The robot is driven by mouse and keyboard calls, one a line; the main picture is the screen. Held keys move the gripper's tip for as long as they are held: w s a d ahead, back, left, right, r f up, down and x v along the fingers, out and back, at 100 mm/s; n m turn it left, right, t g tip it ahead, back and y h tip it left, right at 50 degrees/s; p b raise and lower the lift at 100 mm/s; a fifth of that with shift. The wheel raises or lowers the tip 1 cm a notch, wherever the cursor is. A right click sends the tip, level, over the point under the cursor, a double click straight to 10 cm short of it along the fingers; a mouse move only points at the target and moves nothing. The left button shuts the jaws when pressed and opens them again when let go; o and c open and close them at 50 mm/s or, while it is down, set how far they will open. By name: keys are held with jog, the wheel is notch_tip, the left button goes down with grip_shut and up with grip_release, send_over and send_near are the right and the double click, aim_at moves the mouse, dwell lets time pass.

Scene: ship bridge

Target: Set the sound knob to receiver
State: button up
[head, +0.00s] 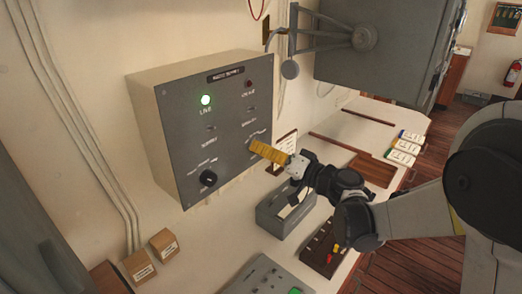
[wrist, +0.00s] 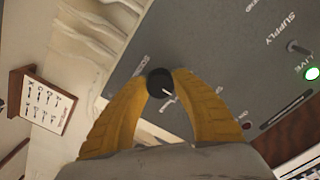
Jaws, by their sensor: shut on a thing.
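The sound knob (wrist: 160,83) is a small round black knob with a white pointer line, on the grey panel. In the wrist view it sits between the tips of my yellow fingers (wrist: 161,86), which are shut on it. The pointer line slants down and to the right in that view. Small lettering beside the knob is only partly legible, so I cannot tell which position it points to. In the head view my gripper (head: 252,146) reaches the right side of the grey panel (head: 225,130) and hides the knob.
The panel also has another black knob (head: 208,177), a lit green lamp (head: 206,99) and small switches. A large grey cabinet (head: 380,50) hangs at upper right. Two small cartons (head: 163,243) stand at lower left.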

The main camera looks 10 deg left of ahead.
dwell(0.5)
jog(key=o, duration=1.2)
jog(key=v, duration=1.2)
jog(key=shift+s, duration=0.15)
